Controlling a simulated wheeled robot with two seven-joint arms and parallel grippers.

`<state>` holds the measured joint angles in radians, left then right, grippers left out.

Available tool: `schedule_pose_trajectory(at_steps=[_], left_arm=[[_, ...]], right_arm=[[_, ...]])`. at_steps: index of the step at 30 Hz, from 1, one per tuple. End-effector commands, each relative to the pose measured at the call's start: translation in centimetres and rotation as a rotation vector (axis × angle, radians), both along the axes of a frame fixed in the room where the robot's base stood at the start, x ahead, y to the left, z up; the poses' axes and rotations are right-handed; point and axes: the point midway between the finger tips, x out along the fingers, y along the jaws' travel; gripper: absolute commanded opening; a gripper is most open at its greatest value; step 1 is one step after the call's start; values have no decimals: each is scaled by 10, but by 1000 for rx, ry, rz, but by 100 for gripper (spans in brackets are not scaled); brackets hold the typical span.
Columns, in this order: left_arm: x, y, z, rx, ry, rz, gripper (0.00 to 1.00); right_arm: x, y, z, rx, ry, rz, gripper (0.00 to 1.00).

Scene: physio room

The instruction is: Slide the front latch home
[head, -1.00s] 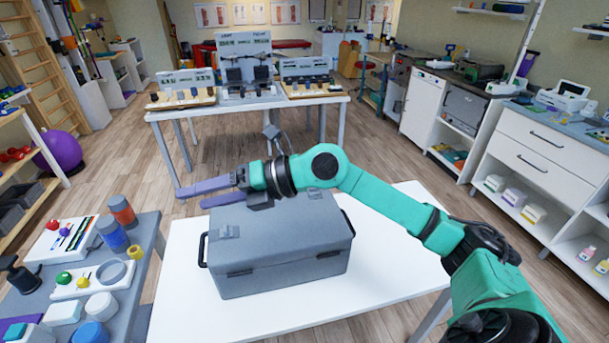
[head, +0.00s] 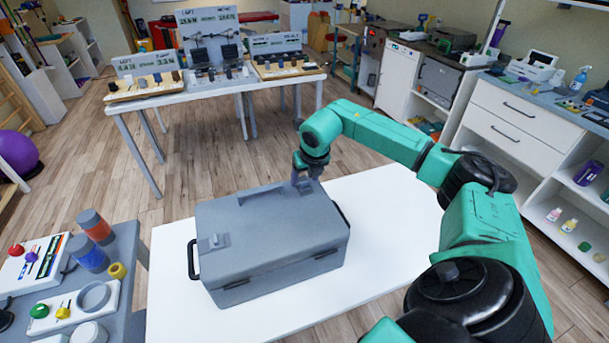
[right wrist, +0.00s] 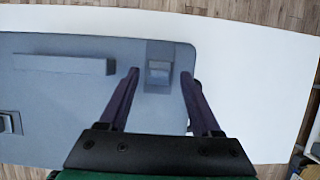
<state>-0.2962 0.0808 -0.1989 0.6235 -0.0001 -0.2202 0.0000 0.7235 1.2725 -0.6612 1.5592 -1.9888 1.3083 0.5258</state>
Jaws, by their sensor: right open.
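A closed grey case (head: 275,245) sits on the white table. One small latch (head: 214,242) is on its lid at the left. Another small latch (right wrist: 158,68) shows in the right wrist view near a lid corner. I cannot tell which of them the task calls the front one. My right gripper (head: 308,181) points down at the lid's far right part and partly hides that corner. In the right wrist view its two dark fingers (right wrist: 158,72) are apart, one on each side of the second latch. Contact cannot be told. My left gripper is not in view.
The white table (head: 395,225) is bare to the right of the case. Side handles (head: 193,259) stick out from the case. A raised bar (right wrist: 65,64) lies on the lid beside the latch. A grey side table (head: 125,240) with several small items stands at the left.

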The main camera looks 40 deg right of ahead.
Motion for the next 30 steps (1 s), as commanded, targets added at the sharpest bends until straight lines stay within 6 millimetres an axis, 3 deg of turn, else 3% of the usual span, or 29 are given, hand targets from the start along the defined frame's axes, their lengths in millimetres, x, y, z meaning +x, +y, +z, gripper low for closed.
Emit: schedule_pose_trajectory(at_steps=[10,11,15,16,30], left_arm=[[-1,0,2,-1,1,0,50],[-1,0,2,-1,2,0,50],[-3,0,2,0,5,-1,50],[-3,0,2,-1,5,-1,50],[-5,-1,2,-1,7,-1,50]], right_arm=[[4,-1,-12,0,0,1,65],[4,-1,-12,0,0,1,57],[4,-1,-11,0,0,1,4],[4,-1,-11,0,0,1,0],[4,-1,-10,0,-1,1,0]])
